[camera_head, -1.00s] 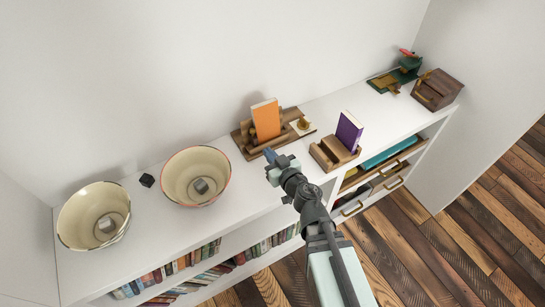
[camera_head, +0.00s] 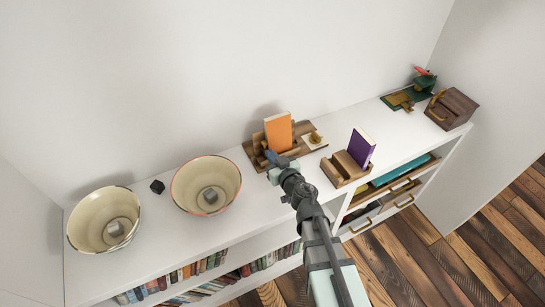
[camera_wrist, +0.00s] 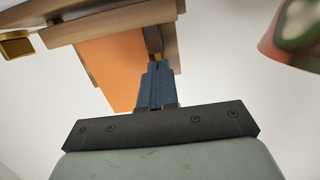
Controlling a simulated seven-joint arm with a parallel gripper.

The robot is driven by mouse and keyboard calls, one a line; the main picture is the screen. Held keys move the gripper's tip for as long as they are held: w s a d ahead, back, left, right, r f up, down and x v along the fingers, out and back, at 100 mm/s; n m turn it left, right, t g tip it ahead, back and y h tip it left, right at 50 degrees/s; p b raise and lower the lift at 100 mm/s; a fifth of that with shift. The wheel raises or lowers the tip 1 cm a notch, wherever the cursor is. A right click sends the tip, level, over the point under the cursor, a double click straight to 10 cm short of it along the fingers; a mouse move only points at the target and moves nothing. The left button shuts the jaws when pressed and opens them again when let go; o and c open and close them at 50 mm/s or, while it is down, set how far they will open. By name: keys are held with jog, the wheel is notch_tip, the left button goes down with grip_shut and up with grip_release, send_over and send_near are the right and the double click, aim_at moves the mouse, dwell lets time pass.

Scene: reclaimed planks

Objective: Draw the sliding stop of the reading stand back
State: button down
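The reading stand (camera_head: 261,152) is a brown wooden piece on the white shelf top, with an orange book (camera_head: 278,132) upright on it. In the wrist view the orange book (camera_wrist: 112,72) and the stand's wood (camera_wrist: 120,22) lie just beyond my fingers. My gripper (camera_head: 271,156) is at the stand's front edge, left of the book's middle. Its blue fingers (camera_wrist: 155,72) are together. A small brass-coloured part (camera_wrist: 153,42) shows at the fingertips, against the wood; whether they touch or grip it I cannot tell. The sliding stop is not clearly distinguishable.
A brass knob (camera_head: 315,137) sits on a pale plate at the stand's right. A smaller wooden stand (camera_head: 342,168) holds a purple book. A wooden box (camera_head: 451,108) is far right.

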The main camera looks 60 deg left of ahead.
jog(key=shift+a, duration=1.15)
dwell(0.9)
jog(key=shift+s, duration=0.85)
dwell(0.5)
jog(key=shift+d, duration=2.5)
jog(key=shift+w, duration=0.1)
